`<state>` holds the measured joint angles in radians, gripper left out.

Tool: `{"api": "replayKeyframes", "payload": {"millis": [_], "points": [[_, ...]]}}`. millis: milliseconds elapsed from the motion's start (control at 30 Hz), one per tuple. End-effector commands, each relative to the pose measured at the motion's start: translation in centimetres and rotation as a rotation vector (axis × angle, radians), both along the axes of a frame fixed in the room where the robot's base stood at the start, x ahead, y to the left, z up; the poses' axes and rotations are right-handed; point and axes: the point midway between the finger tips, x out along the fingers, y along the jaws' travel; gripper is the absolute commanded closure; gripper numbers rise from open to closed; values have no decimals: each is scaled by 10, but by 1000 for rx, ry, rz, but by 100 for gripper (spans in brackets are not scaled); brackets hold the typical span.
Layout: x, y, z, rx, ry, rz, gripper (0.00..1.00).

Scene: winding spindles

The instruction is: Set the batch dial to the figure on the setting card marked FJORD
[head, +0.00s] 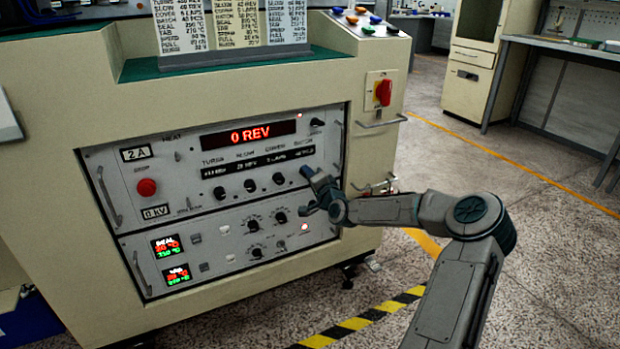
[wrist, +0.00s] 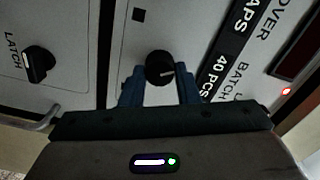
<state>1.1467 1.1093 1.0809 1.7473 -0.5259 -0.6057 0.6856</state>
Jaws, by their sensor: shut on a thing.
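The batch dial (wrist: 160,68) is a round black knob with a white pointer line, which points to the right in the wrist view. The small display beside it (wrist: 218,75) reads 40 PCS under the word BATCH. My gripper (wrist: 160,88) has its two blue fingers on either side of the knob, shut on it. In the head view my gripper (head: 314,186) is at the right end of the upper panel's knob row and hides most of the dial. Three setting cards (head: 233,25) stand on top of the machine; their upper ends are cut off, and I see no FJORD heading.
Three similar knobs (head: 250,185) sit left of my gripper. The main display (head: 248,135) reads 0 REV. A red stop button (head: 146,187) is at the left, a red rotary switch (head: 383,93) at the upper right. A LATCH knob (wrist: 38,63) is near in the wrist view.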

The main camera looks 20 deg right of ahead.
Motion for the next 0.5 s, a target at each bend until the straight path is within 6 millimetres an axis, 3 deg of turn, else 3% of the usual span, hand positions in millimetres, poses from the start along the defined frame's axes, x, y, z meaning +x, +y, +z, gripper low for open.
{"api": "replayKeyframes", "payload": {"millis": [500], "points": [[0,1,0,-217,-7,1,94]]}}
